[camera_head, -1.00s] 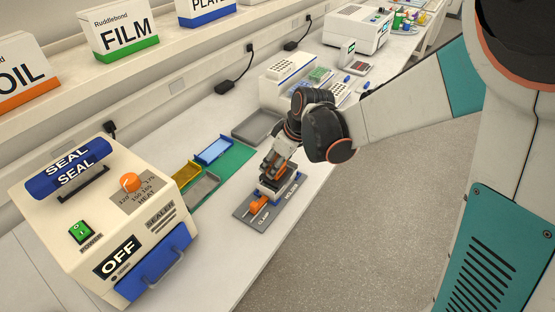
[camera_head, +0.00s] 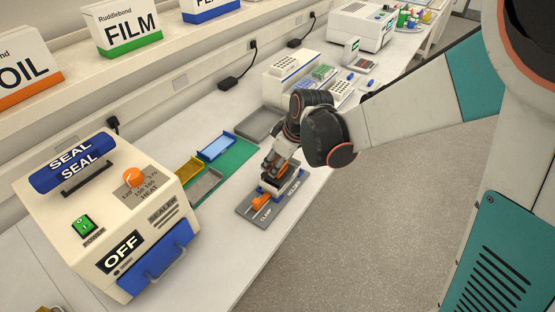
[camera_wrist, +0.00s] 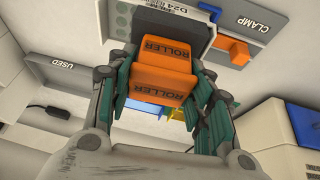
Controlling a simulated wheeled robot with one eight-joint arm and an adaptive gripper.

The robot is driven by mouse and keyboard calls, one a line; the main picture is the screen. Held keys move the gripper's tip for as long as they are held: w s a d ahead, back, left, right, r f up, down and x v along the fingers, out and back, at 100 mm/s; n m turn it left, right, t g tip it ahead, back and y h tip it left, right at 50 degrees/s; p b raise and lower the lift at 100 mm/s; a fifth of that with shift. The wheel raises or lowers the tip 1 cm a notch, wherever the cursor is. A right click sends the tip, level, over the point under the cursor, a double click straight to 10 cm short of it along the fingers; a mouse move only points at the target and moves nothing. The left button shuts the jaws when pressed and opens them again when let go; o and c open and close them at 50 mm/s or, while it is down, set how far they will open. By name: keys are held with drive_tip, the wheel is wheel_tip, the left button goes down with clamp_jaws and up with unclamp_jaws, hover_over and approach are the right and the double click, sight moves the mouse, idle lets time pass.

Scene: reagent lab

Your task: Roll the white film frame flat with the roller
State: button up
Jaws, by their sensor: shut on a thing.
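My gripper (camera_wrist: 158,95) is shut on the orange roller (camera_wrist: 166,50), marked ROLLER, with green pads on both sides of it. In the head view my gripper (camera_head: 272,163) is over the grey holder plate (camera_head: 247,212), marked CLAMP and HOLDER. The clamp has an orange lever (camera_head: 261,202), which also shows in the wrist view (camera_wrist: 235,49). A white piece (camera_head: 267,188) sits in the holder under the roller. In the wrist view a pale labelled edge (camera_wrist: 172,8) shows beyond the roller. I cannot tell whether it is the film frame or whether the roller touches it.
The sealer (camera_head: 110,215), reading OFF, stands at the left. Blue (camera_head: 216,148), yellow (camera_head: 189,168) and grey (camera_head: 205,186) trays lie beside the holder. A grey tray (camera_head: 258,124) is behind my gripper. The bench's right edge is close to the holder.

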drive_tip(key=shift+d+f+g+y, duration=0.1)
drive_tip(key=shift+g+y, duration=0.2)
drive_tip(key=shift+o, duration=0.3)
drive_tip(key=shift+r, duration=0.25)
drive_tip(key=shift+c, duration=0.3)
drive_tip(key=shift+r+p, duration=2.15)
drive_tip(key=shift+r, duration=0.9)
drive_tip(key=shift+f, duration=0.1)
